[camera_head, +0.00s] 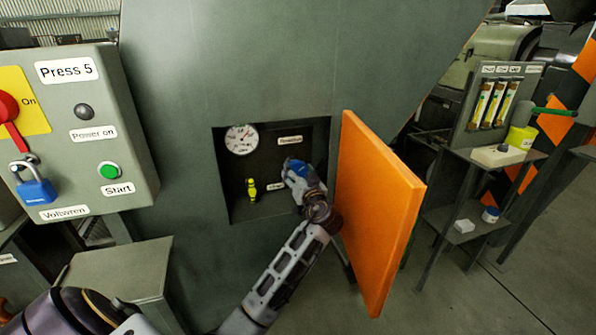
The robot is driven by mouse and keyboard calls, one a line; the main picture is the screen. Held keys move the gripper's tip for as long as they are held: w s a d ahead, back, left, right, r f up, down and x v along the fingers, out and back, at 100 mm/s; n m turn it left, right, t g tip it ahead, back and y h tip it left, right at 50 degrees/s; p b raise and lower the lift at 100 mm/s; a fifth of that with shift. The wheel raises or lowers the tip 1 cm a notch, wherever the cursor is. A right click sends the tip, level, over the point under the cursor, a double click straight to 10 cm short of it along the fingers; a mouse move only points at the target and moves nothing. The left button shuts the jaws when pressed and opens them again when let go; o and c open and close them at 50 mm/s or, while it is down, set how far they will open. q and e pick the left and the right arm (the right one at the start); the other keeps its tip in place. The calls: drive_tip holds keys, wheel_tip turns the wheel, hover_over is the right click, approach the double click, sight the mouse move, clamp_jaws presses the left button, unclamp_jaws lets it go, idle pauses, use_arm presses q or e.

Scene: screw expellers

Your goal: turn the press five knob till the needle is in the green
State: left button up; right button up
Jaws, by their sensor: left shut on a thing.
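The dial gauge (241,139) is round and white, at the upper left of a dark recess in the press wall. Its needle and any green band are too small to tell. My left gripper (288,165) reaches into the right half of the recess. It is shut on the press five knob, which is mostly hidden behind the fingers. A yellow valve (252,190) stands at the lower left of the recess, apart from the gripper. My right gripper is not in view.
An orange door (376,210) stands open just right of my left arm. The Press 5 control box (85,130), with a red switch, blue padlock and green start button, is at the left. A shelf stand (480,155) with sample tubes is at the right.

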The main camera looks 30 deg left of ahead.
use_arm(q)
drive_tip(key=shift+m+p, duration=0.3)
drive_tip(key=shift+m, duration=0.3)
drive_tip(key=shift+m+p, duration=0.4)
drive_tip(key=shift+m, duration=0.4)
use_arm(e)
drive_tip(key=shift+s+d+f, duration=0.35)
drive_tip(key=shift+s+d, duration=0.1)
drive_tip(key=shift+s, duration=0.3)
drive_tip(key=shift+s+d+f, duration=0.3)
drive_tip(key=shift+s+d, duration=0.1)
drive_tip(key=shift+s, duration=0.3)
use_arm(q)
drive_tip(key=o, duration=1)
drive_tip(key=shift+d, duration=0.1)
drive_tip(key=shift+v, duration=5.95)
